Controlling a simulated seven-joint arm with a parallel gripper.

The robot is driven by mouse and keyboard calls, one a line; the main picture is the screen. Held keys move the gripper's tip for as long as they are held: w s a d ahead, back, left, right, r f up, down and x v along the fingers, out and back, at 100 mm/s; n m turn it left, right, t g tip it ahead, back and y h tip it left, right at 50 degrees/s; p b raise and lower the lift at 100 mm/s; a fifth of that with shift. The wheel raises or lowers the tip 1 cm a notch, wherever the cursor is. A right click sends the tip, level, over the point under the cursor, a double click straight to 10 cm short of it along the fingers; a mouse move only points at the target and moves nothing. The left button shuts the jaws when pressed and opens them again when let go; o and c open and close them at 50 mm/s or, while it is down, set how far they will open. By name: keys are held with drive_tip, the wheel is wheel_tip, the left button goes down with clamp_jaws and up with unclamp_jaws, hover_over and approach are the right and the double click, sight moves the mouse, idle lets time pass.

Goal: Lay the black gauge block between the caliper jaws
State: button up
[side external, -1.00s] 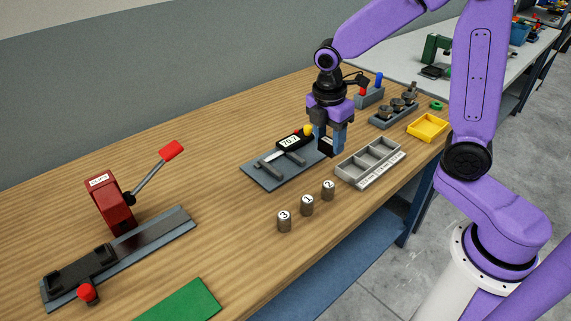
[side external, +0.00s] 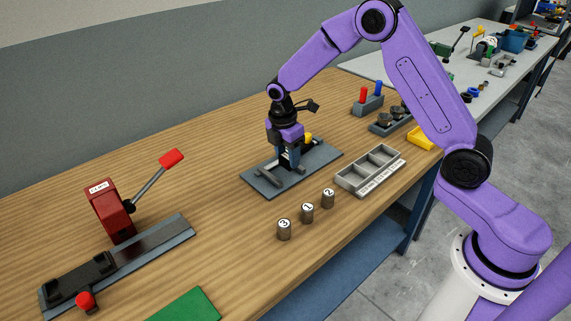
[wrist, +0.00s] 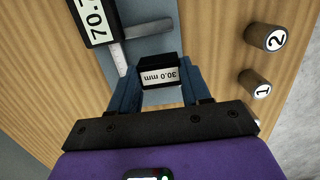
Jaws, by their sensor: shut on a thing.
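My gripper (side external: 287,166) is over the caliper's grey base plate (side external: 318,157) in the side view. In the wrist view my gripper (wrist: 160,84) is shut on the black gauge block (wrist: 158,61), whose white label reads 30.0 mm upside down. In the side view my fingers mostly hide the block. The caliper's black display (wrist: 97,20), reading 70 and a cut-off digit, is at the upper left of the wrist view. A caliper jaw (wrist: 148,28) lies just beyond the block there. Another jaw (side external: 269,177) shows left of my fingers in the side view. Contact with the plate cannot be told.
Numbered weights (side external: 307,212) stand in front of the plate. A grey compartment tray (side external: 368,168) is to its right. A red lever clamp (side external: 112,210) on a long base is at left, with a green mat (side external: 190,305) in front. Bare wood lies between clamp and plate.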

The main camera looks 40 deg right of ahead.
sight(285, 157)
drive_tip(key=shift+w+f, duration=0.15)
drive_tip(key=shift+w, duration=0.05)
drive_tip(key=shift+w+f, duration=0.15)
drive_tip(key=shift+f, duration=1.6)
drive_tip(key=o, duration=1.3)
drive_tip(key=shift+f, duration=0.15)
drive_tip(key=r, duration=0.4)
drive_tip(key=a+r, duration=0.1)
drive_tip(key=r, duration=0.7)
drive_tip(key=shift+a+r, duration=0.15)
drive_tip(key=shift+a, duration=0.1)
